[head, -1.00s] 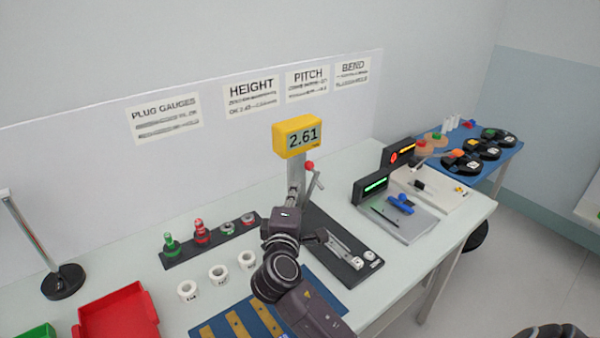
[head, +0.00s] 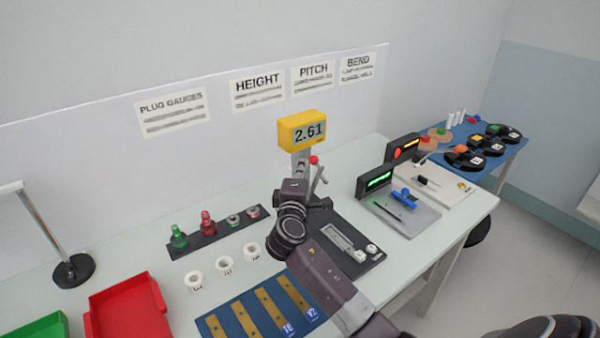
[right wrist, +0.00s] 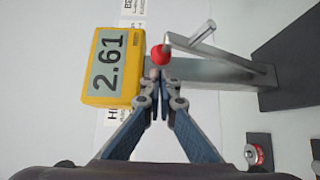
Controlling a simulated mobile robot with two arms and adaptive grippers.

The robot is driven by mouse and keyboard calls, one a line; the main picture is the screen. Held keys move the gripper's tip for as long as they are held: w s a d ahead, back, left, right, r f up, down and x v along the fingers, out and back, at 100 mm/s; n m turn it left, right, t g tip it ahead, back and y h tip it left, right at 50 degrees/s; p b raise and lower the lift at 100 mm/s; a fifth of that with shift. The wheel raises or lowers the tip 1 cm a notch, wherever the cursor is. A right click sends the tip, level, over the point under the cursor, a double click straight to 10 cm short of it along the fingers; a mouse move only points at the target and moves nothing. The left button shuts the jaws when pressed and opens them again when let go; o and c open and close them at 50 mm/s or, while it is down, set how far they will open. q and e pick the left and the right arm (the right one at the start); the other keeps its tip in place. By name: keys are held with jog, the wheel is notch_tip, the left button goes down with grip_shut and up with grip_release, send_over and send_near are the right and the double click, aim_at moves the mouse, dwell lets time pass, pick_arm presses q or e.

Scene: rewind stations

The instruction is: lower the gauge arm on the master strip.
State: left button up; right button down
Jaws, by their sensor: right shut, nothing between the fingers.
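The height gauge has a yellow display (head: 303,131) reading 2.61 on a grey post. Its lever has a red knob (head: 314,160) and stands raised beside the post; the red knob also shows in the right wrist view (right wrist: 160,55). My right gripper (right wrist: 158,82) is shut and empty, its fingertips just below the knob in that view; I cannot tell whether they touch it. In the head view my right wrist and arm hide part of the gauge's black base (head: 352,265). A pale strip (head: 342,240) lies on that base. The gauge's contact point is hidden.
A blue mat (head: 212,325) with brass strips lies in front. White rings (head: 224,266) and a dark rack (head: 181,253) of plug gauges stand left. A red tray (head: 125,300) is farther left. Other gauge stations (head: 405,215) are to the right.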

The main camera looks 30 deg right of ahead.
jog(key=shift+x, duration=0.8)
jog(key=shift+w+d, duration=0.1)
jog(key=shift+w, duration=0.1)
pick_arm(q)
jog(key=shift+s+a+r, duration=0.2)
jog(key=shift+s, duration=0.15)
pick_arm(e)
jog(key=shift+s+f+b, duration=0.15)
jog(key=shift+f+b, duration=0.05)
jog(key=shift+b, duration=0.15)
pick_arm(q)
notch_tip(320, 180, down, 10)
jog(key=s+b, duration=0.1)
jog(key=b, duration=0.7)
jog(key=shift+s+r+b, duration=0.2)
jog(key=shift+s+b, duration=0.1)
jog(key=shift+s, duration=0.05)
pick_arm(e)
jog(key=s+d+f+m+h, duration=0.1)
jog(key=s+f, duration=0.6)
jog(key=s, duration=0.5)
jog(key=shift+t, duration=0.4)
